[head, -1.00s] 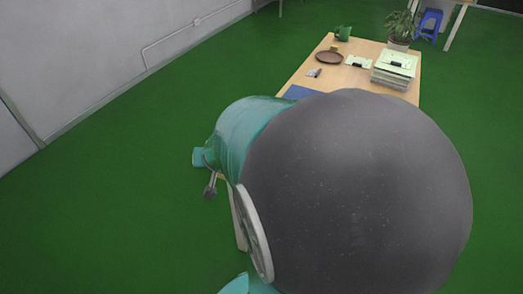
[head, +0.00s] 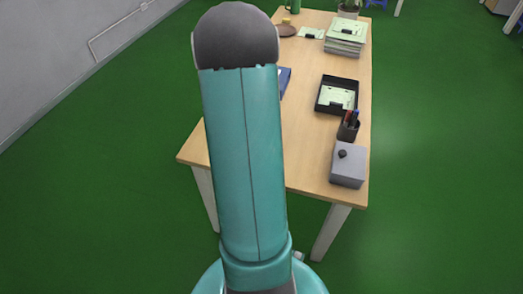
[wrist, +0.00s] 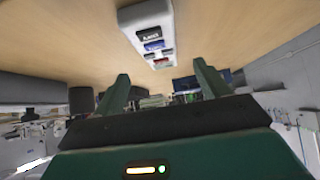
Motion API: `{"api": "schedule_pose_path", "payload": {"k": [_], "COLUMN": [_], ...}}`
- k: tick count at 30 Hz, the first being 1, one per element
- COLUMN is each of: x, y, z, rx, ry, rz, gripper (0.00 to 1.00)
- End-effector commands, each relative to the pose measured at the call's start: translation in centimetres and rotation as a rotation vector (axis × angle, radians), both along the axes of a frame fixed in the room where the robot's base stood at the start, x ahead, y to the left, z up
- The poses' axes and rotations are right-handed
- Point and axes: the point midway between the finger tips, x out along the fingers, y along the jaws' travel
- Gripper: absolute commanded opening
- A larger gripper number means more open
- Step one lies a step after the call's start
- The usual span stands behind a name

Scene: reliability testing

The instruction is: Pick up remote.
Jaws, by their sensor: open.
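I cannot make out a remote for certain in any view. In the wrist view my gripper (wrist: 161,72) is open, its two green fingers wide apart with nothing between them. A pale long object with dark panels (wrist: 150,35) lies against a tan surface at the top of that view; I cannot tell what it is. In the head view my arm stands up across the wooden table (head: 310,165) and hides part of its left side. My gripper is not visible there.
On the table's right side are a grey box (head: 348,170) with a black knob, a pen cup (head: 348,131), a black tray (head: 323,108) and a paper stack (head: 345,45). A blue item (head: 285,80) is partly behind my arm. Green floor surrounds the table.

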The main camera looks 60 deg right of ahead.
Motion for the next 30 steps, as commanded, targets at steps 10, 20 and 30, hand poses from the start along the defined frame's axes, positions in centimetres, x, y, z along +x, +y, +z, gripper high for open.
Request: {"api": "schedule_pose_path", "payload": {"k": [10, 20, 30], "x": [0.0, 0.5, 0.6], "y": [-2.2, -5.1, -5.1], "z": [-1.9, -4.4, -4.5], "rx": [0.001, 0.0, -0.001], "ry": [-0.001, -0.001, 0.0], "rz": [-0.003, 0.0, 0.001], "gripper": [0.75, 0.75, 0.53]}}
